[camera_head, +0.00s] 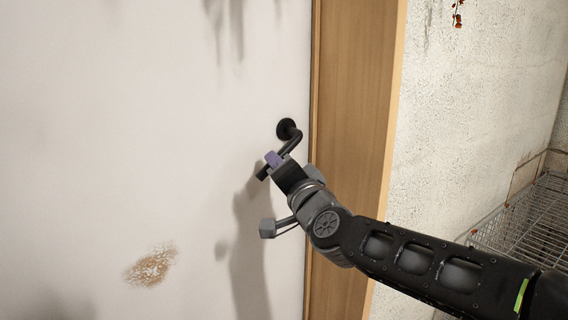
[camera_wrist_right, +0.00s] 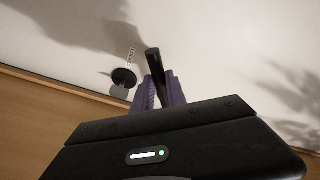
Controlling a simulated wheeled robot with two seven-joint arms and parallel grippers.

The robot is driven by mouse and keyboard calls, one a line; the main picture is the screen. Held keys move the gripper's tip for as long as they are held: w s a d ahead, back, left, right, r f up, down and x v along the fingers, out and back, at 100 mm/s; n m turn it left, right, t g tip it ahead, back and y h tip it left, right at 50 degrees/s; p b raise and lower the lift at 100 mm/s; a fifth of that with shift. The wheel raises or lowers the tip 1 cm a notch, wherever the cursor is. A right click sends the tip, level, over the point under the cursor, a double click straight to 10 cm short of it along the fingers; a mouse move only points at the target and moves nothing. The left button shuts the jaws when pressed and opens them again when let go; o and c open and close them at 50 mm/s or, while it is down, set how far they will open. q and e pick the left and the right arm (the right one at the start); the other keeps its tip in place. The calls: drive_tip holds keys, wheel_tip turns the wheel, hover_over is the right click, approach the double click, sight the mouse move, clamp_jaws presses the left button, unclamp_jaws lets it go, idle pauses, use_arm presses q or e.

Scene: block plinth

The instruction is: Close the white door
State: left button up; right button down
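The white door (camera_head: 130,120) fills the left of the head view, with its right edge beside the wooden frame (camera_head: 352,90). I cannot tell whether a gap lies between them. A black lever handle (camera_head: 287,130) is near that edge; its lever also shows in the right wrist view (camera_wrist_right: 154,62). My right gripper (camera_head: 272,160) is at the lever, its purple fingers (camera_wrist_right: 160,92) on both sides and closed on it. The grip partly hides the lever. My left gripper is not in view.
A rough pale wall (camera_head: 480,90) stands right of the frame. A wire rack (camera_head: 525,225) is at the lower right, near my right arm. The door has a brown worn patch (camera_head: 151,266). Reddish hanging bits (camera_head: 458,14) show at the top right.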

drive_tip(key=c, duration=1.6)
unclamp_jaws()
drive_tip(key=shift+s+d+r, duration=0.15)
drive_tip(key=shift+d, duration=0.05)
drive_tip(key=shift+o, duration=1.3)
drive_tip(key=v, duration=0.7)
drive_tip(key=shift+s, duration=0.4)
drive_tip(key=shift+d, duration=0.1)
